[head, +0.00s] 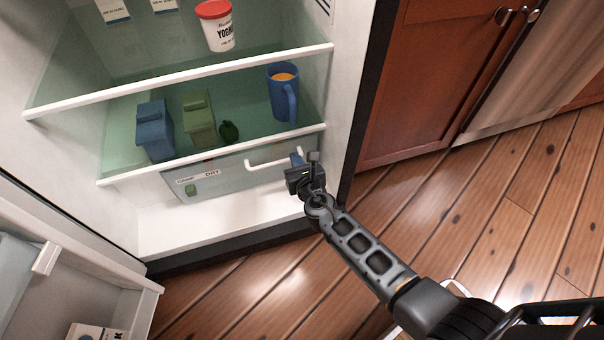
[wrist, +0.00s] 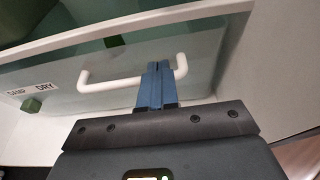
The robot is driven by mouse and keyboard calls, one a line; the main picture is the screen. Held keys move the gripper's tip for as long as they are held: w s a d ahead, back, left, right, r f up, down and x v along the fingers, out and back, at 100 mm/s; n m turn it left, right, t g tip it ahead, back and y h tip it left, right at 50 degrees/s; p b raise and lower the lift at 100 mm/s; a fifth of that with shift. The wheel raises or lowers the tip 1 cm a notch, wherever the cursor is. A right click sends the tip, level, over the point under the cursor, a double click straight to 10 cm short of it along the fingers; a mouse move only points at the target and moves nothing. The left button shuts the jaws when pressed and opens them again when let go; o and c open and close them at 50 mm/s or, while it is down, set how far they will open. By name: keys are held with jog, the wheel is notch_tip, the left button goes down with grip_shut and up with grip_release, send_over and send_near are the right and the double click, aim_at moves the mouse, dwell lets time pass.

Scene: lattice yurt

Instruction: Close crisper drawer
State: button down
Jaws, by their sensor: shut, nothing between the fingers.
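The crisper drawer (head: 215,178) is the translucent bin with a white handle (head: 274,162) at the bottom of the open fridge. Its front stands under the lowest shelf, and I cannot tell how far it is out. In the wrist view the drawer front (wrist: 130,62) shows a "DAMP/DRY" label and the white handle (wrist: 112,82). My gripper (head: 298,160) is at the right end of the handle. Its blue fingers (wrist: 158,75) are shut with nothing between them. They overlap the handle's right end in the wrist view; whether they touch it is unclear.
Shelves above hold a blue mug (head: 284,95), a blue carton (head: 154,132), a green carton (head: 199,120) and a yogurt tub (head: 217,27). The open fridge door (head: 105,280) is at lower left. A wooden cabinet (head: 420,85) stands right. The wooden floor (head: 480,230) is clear.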

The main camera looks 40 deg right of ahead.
aim_at(289, 142)
jog(key=shift+w+d, duration=0.3)
jog(key=shift+w, duration=0.65)
jog(key=shift+w+d, duration=0.3)
jog(key=shift+w, duration=0.6)
jog(key=shift+w+d+b, duration=0.2)
jog(key=shift+w+b, duration=0.1)
jog(key=shift+w, duration=0.35)
jog(key=shift+w+d+b, duration=0.2)
jog(key=shift+w+b, duration=0.05)
jog(key=shift+w, duration=0.35)
jog(key=shift+s, duration=0.15)
